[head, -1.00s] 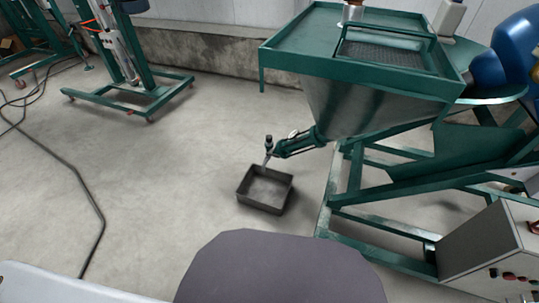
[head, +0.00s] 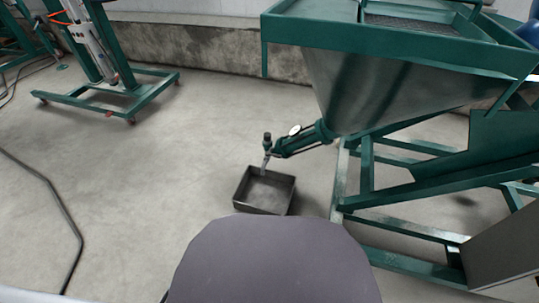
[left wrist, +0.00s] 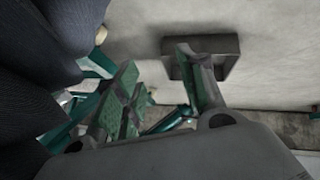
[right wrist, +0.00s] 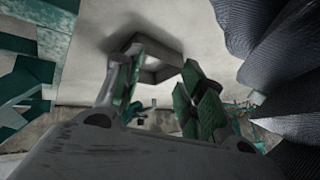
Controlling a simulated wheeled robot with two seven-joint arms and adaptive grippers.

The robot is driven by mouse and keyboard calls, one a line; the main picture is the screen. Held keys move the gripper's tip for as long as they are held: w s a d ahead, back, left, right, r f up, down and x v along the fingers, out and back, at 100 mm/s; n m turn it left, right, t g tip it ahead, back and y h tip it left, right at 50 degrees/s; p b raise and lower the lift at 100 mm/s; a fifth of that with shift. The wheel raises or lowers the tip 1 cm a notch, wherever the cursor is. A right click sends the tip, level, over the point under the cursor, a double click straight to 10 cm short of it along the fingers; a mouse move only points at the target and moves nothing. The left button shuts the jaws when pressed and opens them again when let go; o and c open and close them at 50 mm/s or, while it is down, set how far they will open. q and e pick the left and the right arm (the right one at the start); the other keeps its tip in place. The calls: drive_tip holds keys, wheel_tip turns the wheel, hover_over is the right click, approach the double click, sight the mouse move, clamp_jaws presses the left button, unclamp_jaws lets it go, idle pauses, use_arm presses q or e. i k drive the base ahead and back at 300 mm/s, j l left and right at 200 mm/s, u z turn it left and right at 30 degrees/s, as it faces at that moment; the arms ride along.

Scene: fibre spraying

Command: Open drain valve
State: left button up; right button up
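The drain valve (head: 267,142) is a small dark fitting with an upright knob at the end of the green outlet pipe (head: 304,137). This pipe slopes down from the metal hopper (head: 400,95). The valve's spout hangs over a grey square tray (head: 243,198) on the floor. The tray also shows beyond the fingers in the left wrist view (left wrist: 232,55) and the right wrist view (right wrist: 172,47). My left gripper (left wrist: 162,66) is open and empty. My right gripper (right wrist: 164,64) is open and empty. Neither gripper shows in the head view.
The hopper's green frame (head: 400,223) stands on the right, with a grey box (head: 505,250) at its lower right. A green wheeled stand (head: 110,100) is at the back left. A black cable (head: 55,205) lies on the left floor. The floor left of the tray is clear.

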sight(273, 155)
drive_tip(key=i+j, duration=0.1)
drive_tip(key=j+z, duration=0.35)
drive_tip(key=j, duration=0.8)
drive_tip(key=i+j+z, duration=0.15)
drive_tip(key=j, duration=0.25)
drive_tip(key=j+z, duration=0.15)
drive_tip(key=j, duration=0.3)
drive_tip(key=i+j+z, duration=0.1)
drive_tip(key=j, duration=0.2)
drive_tip(key=i+j+z, duration=0.1)
drive_tip(key=j, duration=0.2)
drive_tip(key=i+j+z, duration=0.1)
drive_tip(key=j, duration=0.2)
drive_tip(key=i+j+z, duration=0.3)
drive_tip(key=i+j, duration=0.15)
drive_tip(key=j, duration=0.3)
